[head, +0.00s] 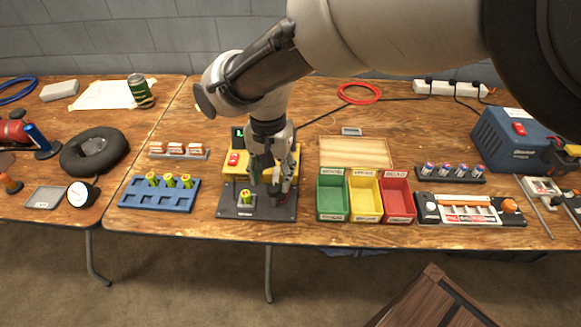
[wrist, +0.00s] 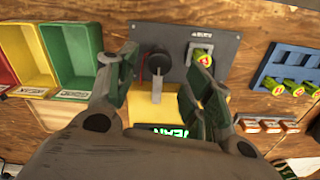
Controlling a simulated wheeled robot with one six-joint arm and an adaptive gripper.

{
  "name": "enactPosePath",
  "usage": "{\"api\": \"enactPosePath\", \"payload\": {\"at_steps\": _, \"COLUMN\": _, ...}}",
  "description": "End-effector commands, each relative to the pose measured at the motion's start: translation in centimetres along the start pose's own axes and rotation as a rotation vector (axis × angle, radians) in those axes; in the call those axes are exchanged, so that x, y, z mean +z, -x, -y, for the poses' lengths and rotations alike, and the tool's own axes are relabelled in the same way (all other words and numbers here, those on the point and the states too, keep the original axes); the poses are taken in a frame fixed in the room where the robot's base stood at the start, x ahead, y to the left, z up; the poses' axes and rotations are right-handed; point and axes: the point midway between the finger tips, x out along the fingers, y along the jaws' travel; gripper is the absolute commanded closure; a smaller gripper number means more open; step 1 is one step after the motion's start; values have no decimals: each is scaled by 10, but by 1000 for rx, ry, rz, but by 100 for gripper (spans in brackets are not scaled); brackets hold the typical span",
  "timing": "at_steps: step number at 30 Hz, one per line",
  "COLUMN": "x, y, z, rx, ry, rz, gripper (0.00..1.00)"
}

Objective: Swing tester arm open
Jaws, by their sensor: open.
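The tester has a dark base plate (head: 230,211) and a yellow body (head: 225,167) with a red button and a green-lit display. A green-and-yellow battery (head: 246,197) sits on the plate; it also shows in the wrist view (wrist: 203,58). In the wrist view the tester arm is a grey lever with a black knob (wrist: 159,59), apart from the battery on its left. My gripper (head: 270,183) is open above the tester, pointing down. In the wrist view the lever lies between my two fingers (wrist: 156,80); I cannot tell whether either touches it. In the head view my gripper hides the lever.
A blue tray (head: 147,204) with several battery slots is left of the tester. Green (head: 332,216), yellow (head: 366,216) and red (head: 398,216) bins stand close on the right. A wooden board (head: 355,152) lies behind the bins. The table's front edge is just before the tester.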

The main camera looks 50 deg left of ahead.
Motion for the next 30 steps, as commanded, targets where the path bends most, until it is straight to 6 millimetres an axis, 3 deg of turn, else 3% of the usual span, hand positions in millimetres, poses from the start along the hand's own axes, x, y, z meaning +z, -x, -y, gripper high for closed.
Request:
{"api": "enactPosePath", "payload": {"at_steps": 6, "x": 0, "y": 50, "z": 0, "rx": -2, "ry": 0, "rz": -1, "gripper": 49}}
{"api": "enactPosePath", "payload": {"at_steps": 12, "x": 0, "y": 76, "z": 0, "rx": 0, "ry": -1, "rz": 0, "gripper": 49}}
{"api": "enactPosePath", "payload": {"at_steps": 30, "x": 0, "y": 81, "z": 0, "rx": 0, "ry": -1, "rz": 0, "gripper": 49}}
